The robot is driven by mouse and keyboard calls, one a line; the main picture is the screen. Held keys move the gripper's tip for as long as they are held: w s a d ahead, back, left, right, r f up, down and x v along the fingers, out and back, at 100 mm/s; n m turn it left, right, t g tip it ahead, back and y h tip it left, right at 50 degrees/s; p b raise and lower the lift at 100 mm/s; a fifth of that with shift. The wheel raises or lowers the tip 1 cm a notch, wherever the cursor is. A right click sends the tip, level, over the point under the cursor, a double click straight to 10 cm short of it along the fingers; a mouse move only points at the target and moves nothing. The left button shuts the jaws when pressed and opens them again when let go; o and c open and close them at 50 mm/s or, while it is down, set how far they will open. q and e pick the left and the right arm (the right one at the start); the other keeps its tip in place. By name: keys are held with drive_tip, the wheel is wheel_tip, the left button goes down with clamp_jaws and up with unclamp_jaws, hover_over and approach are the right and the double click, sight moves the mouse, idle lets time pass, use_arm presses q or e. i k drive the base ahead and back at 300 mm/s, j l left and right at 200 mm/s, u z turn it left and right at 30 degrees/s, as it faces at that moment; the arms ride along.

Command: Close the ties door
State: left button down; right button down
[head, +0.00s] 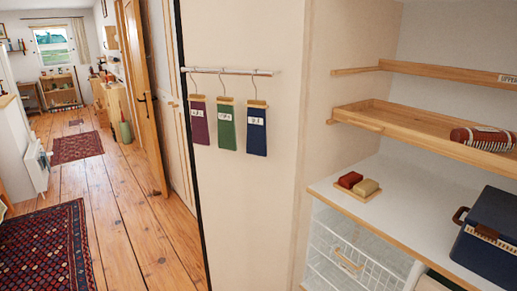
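A cream door panel (245,210) stands upright in the middle of the head view. A rail (232,71) runs across its upper part. A purple tie (200,121), a green tie (226,124) and a dark blue tie (256,130) hang from it on hooks, each with a small white label. The panel's left edge is dark. To its right the closet interior is exposed, so the door seems to stand open. The panel's lower end is out of view. Neither gripper is in view.
At left, open plank floor (130,225), a patterned rug (45,250) and a wooden door (138,90).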

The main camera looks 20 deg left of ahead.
sight(244, 202)
drive_tip(key=i+j+u, duration=0.4)
drive_tip(key=j, duration=0.3)
drive_tip(key=i+j+u, duration=0.45)
drive_tip(key=j, duration=0.15)
drive_tip(key=i+j+u, duration=0.7)
drive_tip(key=i+u, duration=0.15)
drive_tip(key=i, duration=0.2)
drive_tip(key=i+u, duration=0.4)
drive_tip(key=i, duration=0.15)
drive_tip(key=i+z, duration=0.4)
drive_tip(key=i+j+z, duration=0.35)
drive_tip(key=i, duration=0.25)
drive_tip(key=i+j+z, duration=0.5)
drive_tip(key=z, duration=0.4)
drive_tip(key=i+j+z, duration=0.2)
drive_tip(key=z, duration=0.25)
drive_tip(key=i+j+z, duration=0.25)
drive_tip(key=z, duration=0.25)
drive_tip(key=i+j+z, duration=0.15)
drive_tip(key=j+z, duration=0.15)
drive_tip(key=z, duration=0.15)
drive_tip(key=i+j+z, duration=0.1)
drive_tip(key=z, duration=0.4)
drive_tip(key=j+z, duration=0.45)
drive_tip(key=i+j+z, duration=0.1)
drive_tip(key=z, duration=0.4)
drive_tip(key=j+z, duration=0.8)
drive_tip(key=k+j+z, duration=0.15)
drive_tip(key=j+z, duration=0.2)
drive_tip(key=j, duration=0.15)
